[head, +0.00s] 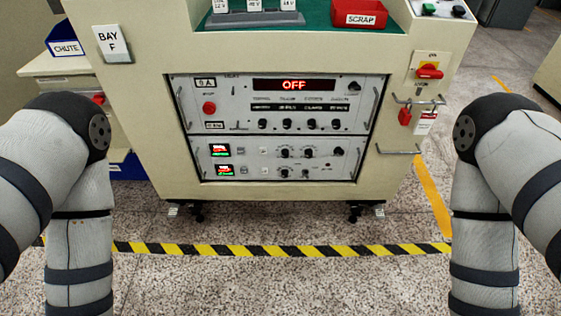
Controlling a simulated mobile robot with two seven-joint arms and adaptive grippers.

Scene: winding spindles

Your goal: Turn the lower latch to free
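No part is clearly recognisable as the lower latch. The cream cabinet (300,52) has a recessed panel with an upper unit (230,91) and a lower unit (262,170). The upper unit has a red "OFF" display (294,85), a red button (209,107) and a row of dark knobs. The lower unit has two small lit red-and-green windows (223,170) and several knobs. On the cabinet's right side are a red rotary switch (429,71), a red padlock (405,116) and a lower metal bar (398,151). Both my arms show at the sides, but neither gripper is in view.
A red SCRAP bin (359,14) and a grey block (254,19) with white labelled pieces stand on the green top. A blue CHUTE bin (65,42) is at the left. Yellow-black tape (280,250) crosses the floor. The floor between my arms is clear.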

